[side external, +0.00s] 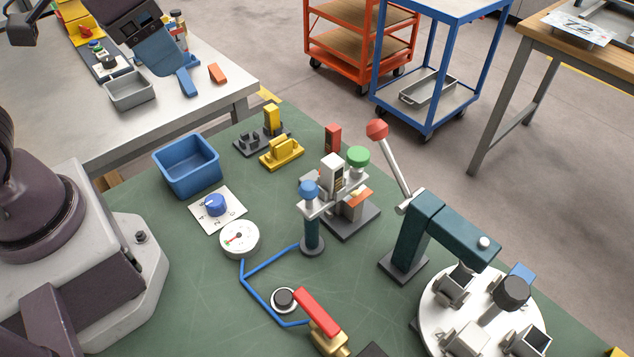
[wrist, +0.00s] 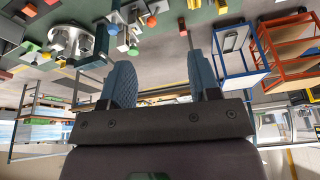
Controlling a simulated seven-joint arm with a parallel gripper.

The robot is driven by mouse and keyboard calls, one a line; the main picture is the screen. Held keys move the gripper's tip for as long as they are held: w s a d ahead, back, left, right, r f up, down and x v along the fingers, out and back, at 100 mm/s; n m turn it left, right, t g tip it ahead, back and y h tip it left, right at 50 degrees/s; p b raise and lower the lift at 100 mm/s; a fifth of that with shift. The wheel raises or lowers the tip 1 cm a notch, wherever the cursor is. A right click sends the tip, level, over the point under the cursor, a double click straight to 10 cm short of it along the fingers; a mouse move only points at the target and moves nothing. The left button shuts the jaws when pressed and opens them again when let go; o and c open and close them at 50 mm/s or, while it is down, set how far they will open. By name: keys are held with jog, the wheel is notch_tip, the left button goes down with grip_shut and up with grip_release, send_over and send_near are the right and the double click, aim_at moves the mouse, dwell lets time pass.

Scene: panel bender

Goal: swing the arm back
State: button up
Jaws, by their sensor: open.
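A dark teal swing arm on a square-based post (side external: 412,240) stands at the right of the green bench, its head reaching right over a round white turntable (side external: 432,310). A pale lever (side external: 396,168) with a red ball (side external: 377,130) rises up and left from the post. The turntable also shows in the wrist view (wrist: 62,42). My gripper (side external: 174,70) is at the upper left in the side view, over the grey table, well away from the swing arm. In the wrist view its two blue fingers (wrist: 160,80) are apart, with nothing between them.
A clamp-like fixture with blue (side external: 309,190) and green (side external: 358,156) knobs stands left of the post. A blue bin (side external: 187,165), dial (side external: 215,205), gauge (side external: 239,238) and red-handled valve (side external: 318,312) occupy the bench. Blue (side external: 428,128) and orange carts stand behind.

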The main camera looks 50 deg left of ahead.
aim_at(310, 184)
jog(key=w+d+f+n+g+y, duration=0.1)
jog(key=w+d+f+n+g, duration=0.1)
jog(key=w+d+f, duration=0.45)
jog(key=w+d+f+n+g+y, duration=0.15)
jog(key=w+d, duration=0.25)
jog(key=d, duration=0.6)
jog(key=shift+n+g, duration=0.25)
jog(key=shift+g, duration=0.1)
jog(key=f, duration=0.4)
jog(key=a+f, duration=0.1)
jog(key=f, duration=0.3)
jog(key=a+f, duration=0.1)
jog(key=f, duration=0.2)
jog(key=shift+s+a+f, duration=0.2)
jog(key=shift+s+f, duration=0.05)
jog(key=shift+f, duration=0.15)
grip_shut()
